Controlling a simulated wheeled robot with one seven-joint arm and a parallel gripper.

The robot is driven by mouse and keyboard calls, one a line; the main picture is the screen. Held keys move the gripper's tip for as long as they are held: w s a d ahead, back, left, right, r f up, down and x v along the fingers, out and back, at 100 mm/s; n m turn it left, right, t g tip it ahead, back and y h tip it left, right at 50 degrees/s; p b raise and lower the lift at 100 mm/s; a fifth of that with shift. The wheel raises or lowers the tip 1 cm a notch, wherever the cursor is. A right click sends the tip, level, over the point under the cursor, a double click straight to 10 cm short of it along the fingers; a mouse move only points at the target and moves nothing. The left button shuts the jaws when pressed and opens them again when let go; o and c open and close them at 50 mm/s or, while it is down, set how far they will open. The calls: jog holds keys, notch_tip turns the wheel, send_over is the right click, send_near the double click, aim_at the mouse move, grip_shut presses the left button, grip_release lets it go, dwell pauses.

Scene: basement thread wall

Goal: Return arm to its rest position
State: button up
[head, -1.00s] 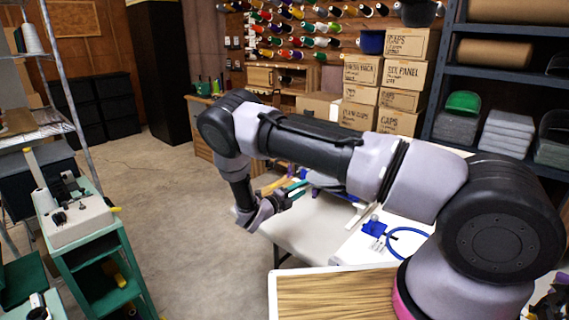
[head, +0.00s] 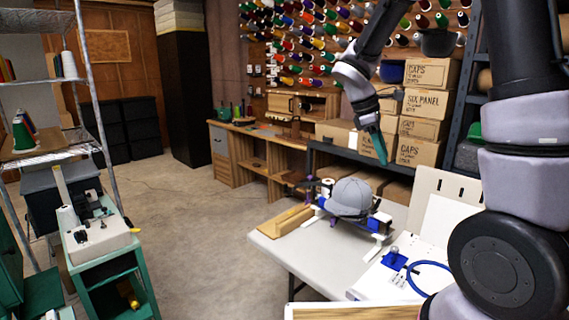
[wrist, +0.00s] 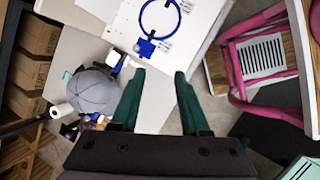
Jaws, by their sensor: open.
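My gripper (head: 376,148) is raised at the upper middle of the head view, in front of the stacked boxes and above the table. In the wrist view its two green fingers (wrist: 158,95) are apart, with nothing between them. My arm is lifted and bent, with its upper links along the right side of the head view. A grey cap (head: 351,198) sits on a blue and white holder on the table (head: 283,250), below the gripper and apart from it. The cap also shows in the wrist view (wrist: 94,92), left of the fingers.
Cardboard boxes (head: 427,103) are stacked behind the gripper, beside a dark shelf rack. A blue ring (head: 428,279) lies on a white panel near the table's right. A metal rack (head: 88,100) and green cart stand at left. The floor (head: 215,235) between is clear.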

jog(key=s+a+r+m+t+y, duration=0.1)
jog(key=s+r+m+t+y, duration=0.6)
jog(key=s+r+m, duration=0.8)
jog(key=s+m, duration=0.2)
jog(key=s, duration=0.1)
jog(key=shift+a+m, duration=0.2)
jog(key=shift+m, duration=0.1)
jog(key=shift+w+r, duration=0.1)
jog(key=shift+w, duration=0.15)
grip_shut()
jog(key=m+g, duration=0.5)
jog(key=m, duration=1.8)
send_over(353, 180)
notch_tip(353, 180, down, 28)
jog(key=shift+s+d+f, duration=0.1)
jog(key=shift+d+f, duration=0.05)
jog(key=shift+f, duration=1)
jog(key=shift+s+d+f, duration=0.1)
jog(key=shift+d+f, duration=0.05)
jog(key=shift+f, duration=1)
jog(key=shift+s+d+f, duration=0.1)
jog(key=shift+d+f, duration=0.05)
jog(key=shift+f, duration=1)
jog(key=shift+f, duration=0.3)
